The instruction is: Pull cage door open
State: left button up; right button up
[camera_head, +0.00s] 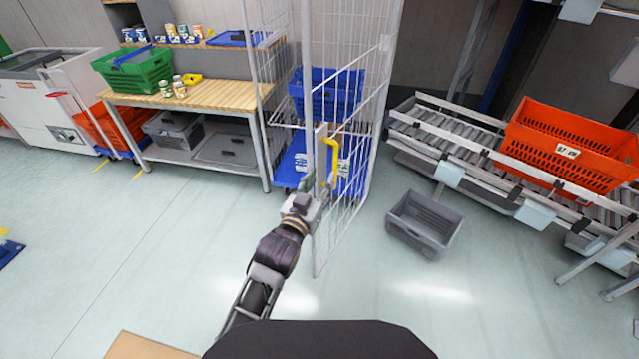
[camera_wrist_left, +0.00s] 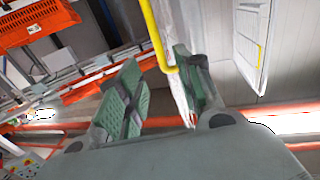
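The cage door (camera_head: 349,205) is a white wire-mesh panel on the tall roll cage (camera_head: 268,60). It stands at an angle to the cage, its near edge towards me. A yellow handle (camera_head: 333,160) sits on it and also shows in the left wrist view (camera_wrist_left: 153,35). My left gripper (camera_head: 309,190) is at the door's near edge, just below the handle. In the left wrist view its green-padded fingers (camera_wrist_left: 162,88) are apart, with the pale door edge and the handle's lower end beside the right finger. I cannot tell whether they touch. My right gripper is not in view.
Blue crates (camera_head: 327,90) are inside the cage. A grey crate (camera_head: 425,222) lies on the floor right of the door. A roller conveyor (camera_head: 450,125) with an orange tote (camera_head: 570,150) stands at the right. A wooden-topped table (camera_head: 215,95) stands left.

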pick_arm(q)
jog(key=shift+f, duration=0.1)
jog(key=c, duration=0.4)
jog(key=shift+w+a+f, duration=0.15)
jog(key=shift+a, duration=0.1)
jog(key=c, duration=0.3)
jog(key=w+a+f+n+b, duration=0.1)
jog(key=a+n, duration=0.1)
jog(key=w+a+f+n+g, duration=0.1)
jog(key=w+a+f+n, duration=0.1)
jog(key=w+a+f+n+g+b, duration=0.1)
jog(key=a+n, duration=0.1)
jog(key=shift+w+a+f+b, duration=0.25)
jog(key=shift+w+f+b, duration=0.1)
jog(key=shift+w+f, duration=0.05)
grip_shut()
jog(key=w+a+r+n+g+h+b, duration=0.1)
jog(key=w+a+r+n+h+b, duration=0.1)
jog(key=a+n, duration=0.5)
jog(key=shift+w+a+r+g+h+b, duration=0.35)
jog(key=shift+r+h+b, duration=0.75)
jog(key=shift+h, duration=0.8)
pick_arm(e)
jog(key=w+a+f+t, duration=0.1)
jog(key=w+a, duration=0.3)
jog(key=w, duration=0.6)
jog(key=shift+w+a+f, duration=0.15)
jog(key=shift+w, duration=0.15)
pick_arm(q)
jog(key=shift+r, duration=0.2)
